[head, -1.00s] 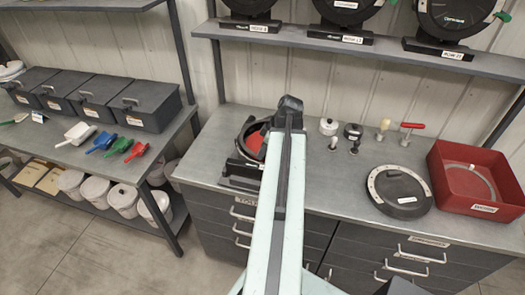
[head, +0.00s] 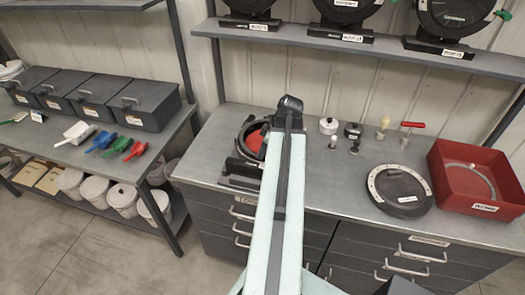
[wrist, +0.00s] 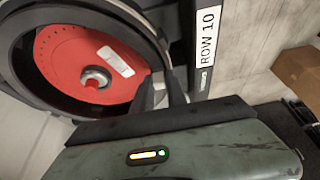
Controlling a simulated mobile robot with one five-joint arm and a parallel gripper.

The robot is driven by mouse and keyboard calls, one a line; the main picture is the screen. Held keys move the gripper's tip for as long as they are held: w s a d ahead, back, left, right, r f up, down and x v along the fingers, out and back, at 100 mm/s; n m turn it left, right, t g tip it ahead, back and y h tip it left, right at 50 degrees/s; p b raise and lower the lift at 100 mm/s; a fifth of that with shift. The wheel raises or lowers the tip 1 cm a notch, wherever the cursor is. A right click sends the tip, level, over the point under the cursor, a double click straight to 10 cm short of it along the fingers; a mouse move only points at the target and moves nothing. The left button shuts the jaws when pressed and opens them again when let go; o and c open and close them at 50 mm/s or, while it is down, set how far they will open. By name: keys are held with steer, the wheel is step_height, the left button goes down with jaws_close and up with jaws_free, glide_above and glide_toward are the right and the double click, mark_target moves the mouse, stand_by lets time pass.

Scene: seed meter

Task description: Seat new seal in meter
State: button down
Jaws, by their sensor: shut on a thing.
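The seed meter (head: 233,165) stands on the bench, left of my arm, with a red disc (head: 254,141) inside its dark round housing. In the wrist view, the red disc (wrist: 62,62) has a metal hub and a pale label. A dark ring (wrist: 152,42) runs around the disc; it looks like the seal. My gripper (wrist: 160,95) has its two dark fingers shut on the ring's near right edge. The ring lies close against the housing; I cannot tell whether it is fully seated. In the head view my arm hides the gripper and part of the meter.
Right of my arm are small knobs (head: 328,126), a red-handled tool (head: 411,125), a round dark cover (head: 401,186) and a red bin (head: 458,190) with a pale ring inside. A "ROW 10" plate (wrist: 207,40) stands close right of the fingers.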

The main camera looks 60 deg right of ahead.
steer(key=shift+f, duration=0.3)
steer(key=shift+s+f+b, duration=0.15)
steer(key=shift+f+b, duration=0.45)
steer(key=shift+b, duration=0.35)
stand_by(0.7)
steer(key=shift+s+a+f, duration=0.1)
steer(key=shift+a, duration=0.05)
stand_by(0.3)
